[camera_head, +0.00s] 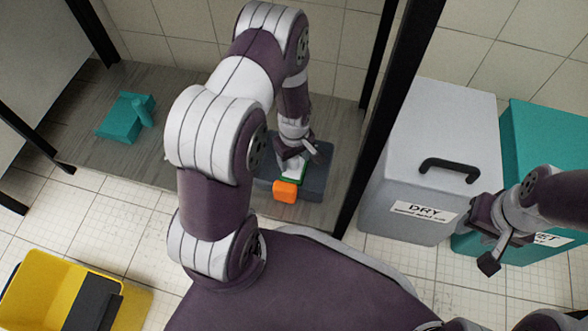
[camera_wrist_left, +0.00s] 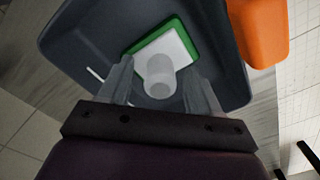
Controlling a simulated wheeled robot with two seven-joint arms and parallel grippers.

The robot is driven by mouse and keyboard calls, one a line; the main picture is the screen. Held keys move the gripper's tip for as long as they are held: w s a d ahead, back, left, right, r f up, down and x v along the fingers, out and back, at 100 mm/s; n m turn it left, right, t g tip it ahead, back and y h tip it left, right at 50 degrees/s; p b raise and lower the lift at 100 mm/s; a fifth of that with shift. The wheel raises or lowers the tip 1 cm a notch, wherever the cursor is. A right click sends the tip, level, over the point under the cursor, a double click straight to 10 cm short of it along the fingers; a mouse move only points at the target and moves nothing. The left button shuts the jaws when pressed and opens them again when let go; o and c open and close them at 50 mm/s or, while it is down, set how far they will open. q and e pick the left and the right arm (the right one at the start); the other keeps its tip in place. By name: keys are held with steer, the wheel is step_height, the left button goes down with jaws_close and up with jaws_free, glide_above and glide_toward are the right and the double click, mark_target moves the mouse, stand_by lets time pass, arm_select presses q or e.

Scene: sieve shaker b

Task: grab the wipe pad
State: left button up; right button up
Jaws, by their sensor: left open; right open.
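The wipe pad (camera_head: 294,168) is a white block with a green edge and lies in a dark grey tray (camera_head: 318,185) on the shelf. In the left wrist view the pad (camera_wrist_left: 185,48) shows a pale cylindrical knob (camera_wrist_left: 158,72) on top. My left gripper (camera_head: 297,155) is above the tray and hides part of the pad in the head view. Its fingers (camera_wrist_left: 160,85) are apart, one on each side of the knob; whether they touch it I cannot tell. My right gripper (camera_head: 490,245) is open and empty in front of the bins at the right.
An orange block (camera_head: 284,191) is at the tray's front edge. A teal object (camera_head: 124,117) lies on the shelf (camera_head: 185,140) at the left. Black posts (camera_head: 385,125) frame the shelf. A grey DRY bin (camera_head: 425,140) and a teal bin (camera_head: 545,140) stand right. A yellow bucket (camera_head: 40,285) is front left.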

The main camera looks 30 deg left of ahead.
arm_select(q)
steer(key=shift+r, duration=0.1)
jaws_close()
steer(key=shift+r, duration=0.1)
